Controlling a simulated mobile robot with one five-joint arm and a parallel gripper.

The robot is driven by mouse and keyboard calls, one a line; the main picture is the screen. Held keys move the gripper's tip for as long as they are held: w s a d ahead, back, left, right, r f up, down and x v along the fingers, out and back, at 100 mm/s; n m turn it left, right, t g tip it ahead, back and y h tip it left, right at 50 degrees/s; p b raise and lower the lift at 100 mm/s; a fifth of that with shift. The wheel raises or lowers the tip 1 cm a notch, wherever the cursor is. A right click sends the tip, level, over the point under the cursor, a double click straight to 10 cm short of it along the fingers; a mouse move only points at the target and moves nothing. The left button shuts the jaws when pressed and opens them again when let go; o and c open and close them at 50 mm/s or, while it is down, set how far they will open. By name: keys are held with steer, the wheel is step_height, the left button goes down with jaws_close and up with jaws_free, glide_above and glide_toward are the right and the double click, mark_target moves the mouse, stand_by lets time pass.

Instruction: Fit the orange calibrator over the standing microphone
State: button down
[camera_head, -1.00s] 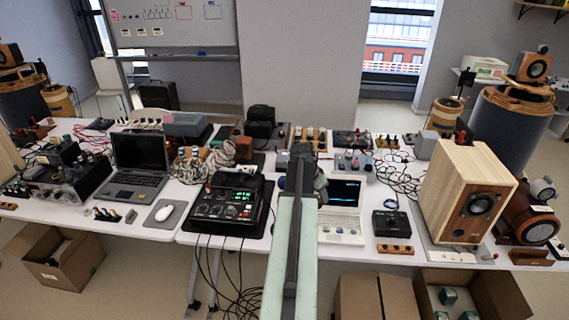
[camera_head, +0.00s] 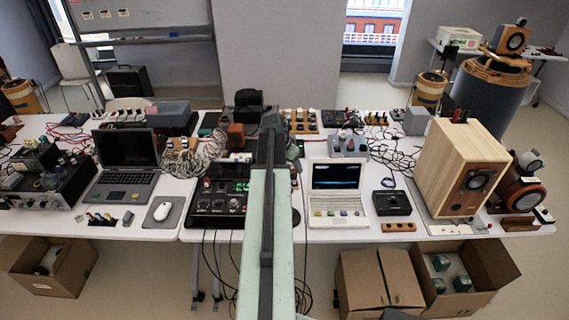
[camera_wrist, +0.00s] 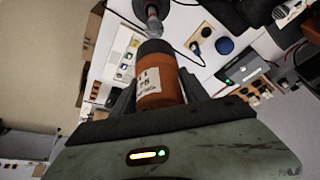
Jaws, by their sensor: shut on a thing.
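The orange calibrator (camera_wrist: 162,90) has a white label and a dark far end. My gripper (camera_wrist: 158,84) is shut around it in the wrist view, with a dark finger on each side. A slim grey, silver-tipped thing (camera_wrist: 153,22), which looks like the standing microphone, is just beyond the calibrator's dark end. They look roughly in line, and I cannot tell whether they touch. In the head view my own arm reaches over the table and hides the calibrator and the microphone.
A black control unit (camera_head: 213,208) lies left of my arm, partly covered by it. A white laptop (camera_head: 338,205) and a black box (camera_head: 391,203) are to its right. A wooden speaker (camera_head: 452,165) stands farther right. Loose cables (camera_head: 385,152) lie behind. Open cartons (camera_head: 460,280) sit below the table.

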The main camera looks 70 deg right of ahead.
steer(key=shift+w+f+b, duration=0.35)
steer(key=shift+f+b, duration=0.3)
steer(key=shift+f, duration=0.05)
step_height(320, 180, down, 8)
steer(key=b, duration=0.8)
steer(key=shift+s, duration=0.1)
steer(key=shift+f+b, duration=0.5)
stand_by(0.4)
steer(key=shift+c, duration=2.4)
jaws_free()
steer(key=p+v, duration=0.7)
steer(key=v, duration=0.1)
steer(key=shift+s+d, duration=0.1)
